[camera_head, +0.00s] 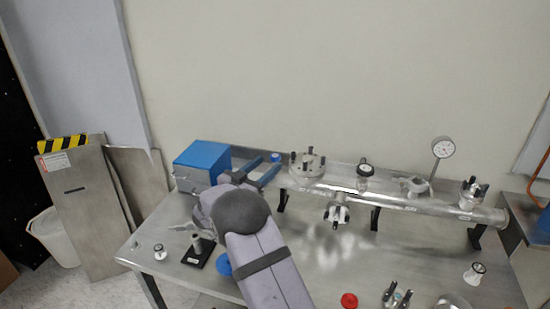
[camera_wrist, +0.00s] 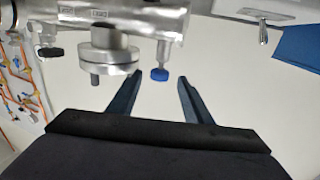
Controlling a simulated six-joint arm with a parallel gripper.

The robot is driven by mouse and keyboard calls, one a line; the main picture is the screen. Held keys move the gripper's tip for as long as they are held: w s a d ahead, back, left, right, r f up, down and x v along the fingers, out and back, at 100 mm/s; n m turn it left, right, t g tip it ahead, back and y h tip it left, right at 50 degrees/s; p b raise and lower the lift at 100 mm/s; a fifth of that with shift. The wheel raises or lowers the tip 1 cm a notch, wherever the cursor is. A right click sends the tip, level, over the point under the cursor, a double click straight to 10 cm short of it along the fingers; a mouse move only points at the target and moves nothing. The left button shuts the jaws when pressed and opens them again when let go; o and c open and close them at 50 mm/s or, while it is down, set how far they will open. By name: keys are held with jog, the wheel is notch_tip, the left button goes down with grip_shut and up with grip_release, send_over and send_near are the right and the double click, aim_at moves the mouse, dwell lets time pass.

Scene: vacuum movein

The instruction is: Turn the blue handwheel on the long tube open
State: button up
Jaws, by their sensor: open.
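The blue handwheel (camera_head: 275,157) shows as a small round knob at the left end of the long metal tube (camera_head: 400,202) in the head view. In the wrist view the blue handwheel (camera_wrist: 160,75) sits on a short metal stem from the tube (camera_wrist: 125,14). My gripper (camera_head: 263,170) is open and empty, just left of the handwheel in the head view. In the wrist view the gripper (camera_wrist: 160,76) has its fingertips apart on either side of the handwheel's picture position. I cannot tell how far beyond the tips the handwheel is; I see no contact.
A blue box (camera_head: 202,160) stands left of my gripper. Flanges, a clamp and a gauge (camera_head: 443,148) sit along the tube, which rests on black supports. A black stand (camera_head: 199,252), a blue round piece (camera_head: 223,264) and a red knob (camera_head: 349,300) are on the metal table (camera_head: 160,222).

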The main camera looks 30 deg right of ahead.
aim_at(272, 161)
jog(key=shift+p+x, duration=0.65)
jog(key=shift+x, duration=2.15)
jog(key=shift+c, duration=0.6)
jog(key=c, duration=0.9)
